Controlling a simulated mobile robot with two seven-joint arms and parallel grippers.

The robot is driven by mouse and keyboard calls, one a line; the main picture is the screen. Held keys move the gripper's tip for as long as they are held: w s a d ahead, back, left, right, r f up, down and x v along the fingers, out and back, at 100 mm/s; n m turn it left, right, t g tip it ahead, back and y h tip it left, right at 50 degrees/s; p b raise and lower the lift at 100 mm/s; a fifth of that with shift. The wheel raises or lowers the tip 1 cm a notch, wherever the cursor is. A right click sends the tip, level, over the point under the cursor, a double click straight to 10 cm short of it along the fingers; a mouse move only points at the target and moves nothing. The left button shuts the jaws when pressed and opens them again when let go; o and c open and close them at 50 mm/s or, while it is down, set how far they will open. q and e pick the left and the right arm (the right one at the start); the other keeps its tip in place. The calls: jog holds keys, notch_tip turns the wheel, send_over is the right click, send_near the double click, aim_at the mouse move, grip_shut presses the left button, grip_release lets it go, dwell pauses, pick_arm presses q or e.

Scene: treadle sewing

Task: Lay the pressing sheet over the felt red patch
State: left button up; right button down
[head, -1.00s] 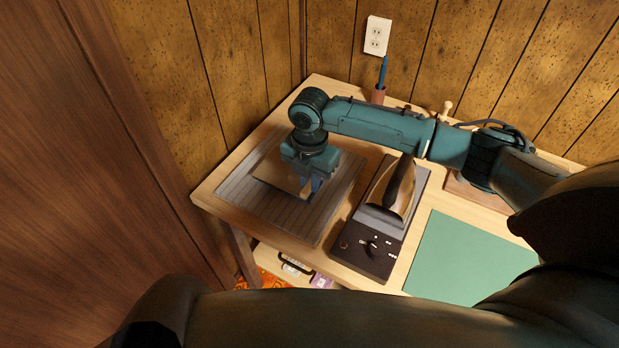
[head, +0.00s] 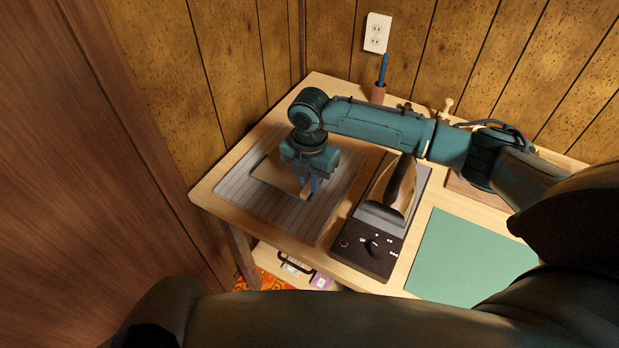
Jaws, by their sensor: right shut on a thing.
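The tan pressing sheet (head: 272,178) is over the grey slatted pressing mat (head: 236,196) at the left end of the table. My right gripper (head: 307,193) points down and is shut on the sheet near its right edge. The sheet looks almost flat and close to the mat; I cannot tell whether it touches the mat all over. The felt red patch does not show; the sheet or my gripper may hide it. My left gripper is not in view.
A small iron (head: 398,190) rests on a dark stand with a dial (head: 374,243), just right of the mat. A green cutting mat (head: 470,258) lies further right. A cup with a blue tool (head: 379,93) stands at the back by the panelled wall.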

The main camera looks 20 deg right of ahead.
jog(key=shift+f, duration=0.5)
jog(key=c, duration=1.3)
grip_release()
jog(key=shift+c, duration=0.2)
notch_tip(320, 180, up, 13)
jog(key=shift+r, duration=0.15)
